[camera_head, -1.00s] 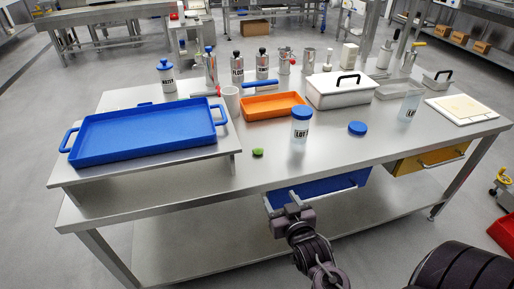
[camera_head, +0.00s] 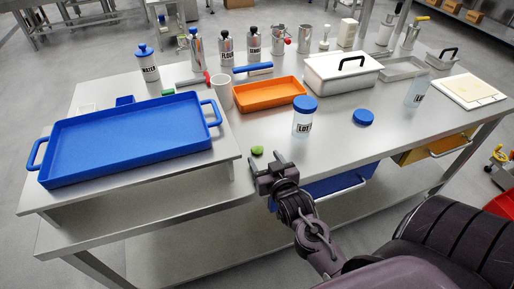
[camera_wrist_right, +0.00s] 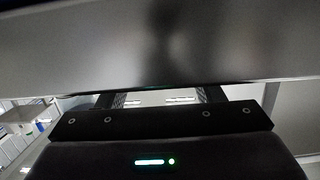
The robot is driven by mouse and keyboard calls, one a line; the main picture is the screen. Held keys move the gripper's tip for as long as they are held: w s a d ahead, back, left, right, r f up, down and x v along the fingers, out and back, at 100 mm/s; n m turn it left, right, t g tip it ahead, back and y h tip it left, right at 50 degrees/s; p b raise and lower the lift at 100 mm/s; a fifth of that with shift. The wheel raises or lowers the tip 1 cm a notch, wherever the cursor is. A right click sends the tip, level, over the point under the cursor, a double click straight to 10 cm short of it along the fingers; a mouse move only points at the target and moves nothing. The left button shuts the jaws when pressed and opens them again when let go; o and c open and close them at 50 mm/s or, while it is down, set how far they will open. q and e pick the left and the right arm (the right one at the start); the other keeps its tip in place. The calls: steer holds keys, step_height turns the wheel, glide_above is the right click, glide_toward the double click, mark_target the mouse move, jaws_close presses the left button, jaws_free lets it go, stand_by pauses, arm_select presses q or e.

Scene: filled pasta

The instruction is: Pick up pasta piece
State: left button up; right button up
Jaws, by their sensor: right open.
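A small green pasta piece (camera_head: 257,151) lies on the steel table (camera_head: 330,150) near its front edge, in the head view. My right gripper (camera_head: 272,168) is just in front of it, at the table's front edge, open and apart from the piece. In the right wrist view the two fingers (camera_wrist_right: 165,97) are spread and a grey steel surface fills the upper part; no pasta piece can be made out there. My left gripper is not in view.
A blue tray (camera_head: 211,110) stands on a raised shelf at the left. A jar marked LOT (camera_head: 305,118) and a blue lid (camera_head: 363,117) stand right of the piece. An orange tray (camera_head: 268,94) and white container (camera_head: 342,76) are behind. A blue drawer (camera_head: 335,184) hangs below the edge.

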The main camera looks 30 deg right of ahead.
mark_target(259, 151)
steer(key=x, duration=0.4)
steer(key=shift+a, duration=0.1)
steer(key=shift+w, duration=0.35)
steer(key=shift+f, duration=0.1)
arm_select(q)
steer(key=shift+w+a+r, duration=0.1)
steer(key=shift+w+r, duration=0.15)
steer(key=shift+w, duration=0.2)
arm_select(e)
steer(key=c, duration=1)
steer(key=shift+c, duration=0.3)
